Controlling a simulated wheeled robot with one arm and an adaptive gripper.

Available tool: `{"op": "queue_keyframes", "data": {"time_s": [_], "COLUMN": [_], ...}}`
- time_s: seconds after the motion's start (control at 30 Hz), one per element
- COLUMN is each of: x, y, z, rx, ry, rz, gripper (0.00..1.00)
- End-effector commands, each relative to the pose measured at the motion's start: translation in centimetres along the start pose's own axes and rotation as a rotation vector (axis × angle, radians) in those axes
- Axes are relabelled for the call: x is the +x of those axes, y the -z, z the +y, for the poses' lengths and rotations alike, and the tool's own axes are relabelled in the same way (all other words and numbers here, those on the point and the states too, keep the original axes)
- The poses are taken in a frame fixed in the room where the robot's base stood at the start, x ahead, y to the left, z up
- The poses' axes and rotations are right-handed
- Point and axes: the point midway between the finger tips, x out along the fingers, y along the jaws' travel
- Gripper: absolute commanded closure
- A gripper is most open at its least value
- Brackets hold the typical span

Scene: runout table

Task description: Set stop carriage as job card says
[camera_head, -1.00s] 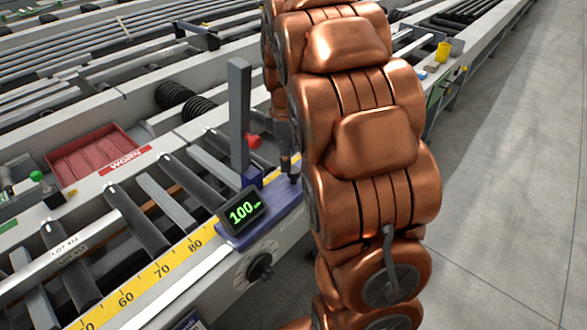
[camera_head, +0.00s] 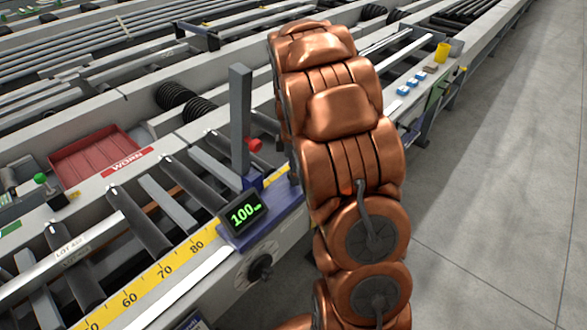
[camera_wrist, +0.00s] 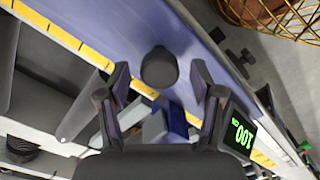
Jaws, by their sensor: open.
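The blue stop carriage (camera_head: 268,222) sits on the rail past the 80 mark of the yellow scale (camera_head: 165,268). Its display (camera_head: 243,213) reads 100. A grey upright post (camera_head: 240,120) with a red knob (camera_head: 254,145) stands at its back. A black dial (camera_head: 261,267) is on the rail front below. In the wrist view, my gripper (camera_wrist: 160,72) is open over the carriage plate (camera_wrist: 115,30), with a dark round knob (camera_wrist: 159,68) between its fingers; contact cannot be told. In the head view my arm hides the gripper. No readable job card shows.
A red tray marked WORN (camera_head: 95,155) and a green knob (camera_head: 40,178) lie to the left. Blue blocks (camera_head: 408,86) and a yellow cup (camera_head: 442,52) stand far right. A wire basket (camera_wrist: 275,15) shows in the wrist view. The floor at right is clear.

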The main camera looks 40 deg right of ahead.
Motion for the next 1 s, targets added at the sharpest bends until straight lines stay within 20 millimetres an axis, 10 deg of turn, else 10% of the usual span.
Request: {"op": "queue_keyframes", "data": {"time_s": [0.37,1.0], "x": [0.44,0.43], "y": [-0.03,-0.04], "z": [0.02,0.02], "rx": [0.0,0.0], "ry": [-0.002,-0.002], "rz": [-0.001,-0.001], "gripper": [0.36,1.0]}}
